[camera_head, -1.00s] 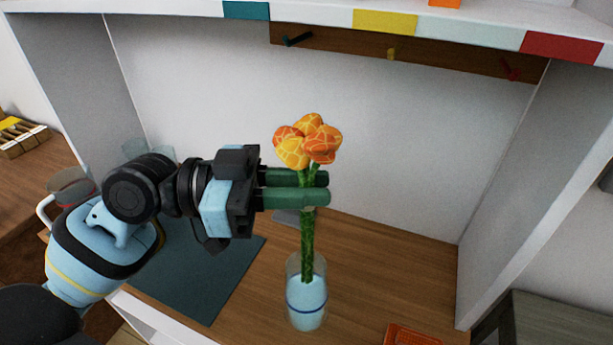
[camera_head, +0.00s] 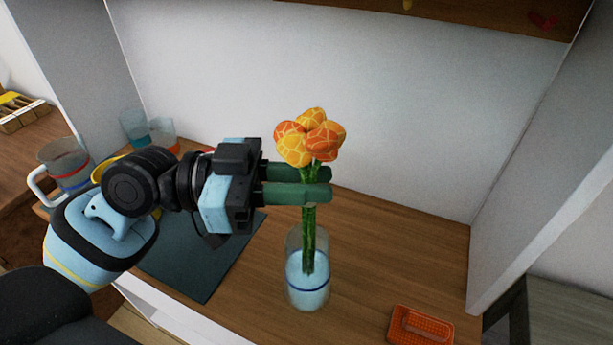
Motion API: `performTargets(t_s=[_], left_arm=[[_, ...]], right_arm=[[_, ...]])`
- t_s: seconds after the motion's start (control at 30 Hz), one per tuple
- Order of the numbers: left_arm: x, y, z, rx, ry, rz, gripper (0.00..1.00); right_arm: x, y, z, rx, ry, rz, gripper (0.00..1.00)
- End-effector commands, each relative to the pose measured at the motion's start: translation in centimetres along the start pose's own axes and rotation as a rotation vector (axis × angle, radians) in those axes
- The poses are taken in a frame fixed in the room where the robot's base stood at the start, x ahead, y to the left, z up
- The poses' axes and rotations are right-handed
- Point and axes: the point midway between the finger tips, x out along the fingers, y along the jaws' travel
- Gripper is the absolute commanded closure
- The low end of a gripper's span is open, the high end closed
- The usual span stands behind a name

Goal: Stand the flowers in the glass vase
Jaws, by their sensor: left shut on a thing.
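The flowers (camera_head: 311,137) are an orange and yellow bunch on green stems. My left gripper (camera_head: 324,184) is shut on the stems just below the blooms and holds the bunch upright. The glass vase (camera_head: 308,284) stands on the wooden surface below, clear with a dark blue band and pale blue contents. The lower stems overlap the vase's mouth and upper part, and their ends appear to be within the glass above the band. My right gripper is not in view.
An orange tray-like item (camera_head: 421,325) lies on the wooden surface (camera_head: 400,260) right of the vase. A dark mat (camera_head: 205,265) lies to the left. Clear cups (camera_head: 134,126) and a mug (camera_head: 62,165) stand behind my arm. White walls enclose the back and right.

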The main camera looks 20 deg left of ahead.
Motion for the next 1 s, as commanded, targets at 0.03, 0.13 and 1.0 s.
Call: performTargets(t_s=[0.03, 0.13, 1.0], left_arm=[[0.0, 0.0, -0.1, 0.001, 0.001, 0.0, 1.0], [0.0, 0.0, -0.1, 0.001, 0.001, 0.0, 1.0], [-3.6, -0.1, 0.4, -0.004, -0.004, -0.002, 0.57]], right_arm=[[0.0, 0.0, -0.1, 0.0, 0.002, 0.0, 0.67], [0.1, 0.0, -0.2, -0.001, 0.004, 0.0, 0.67], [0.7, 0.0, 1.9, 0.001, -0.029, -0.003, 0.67]])
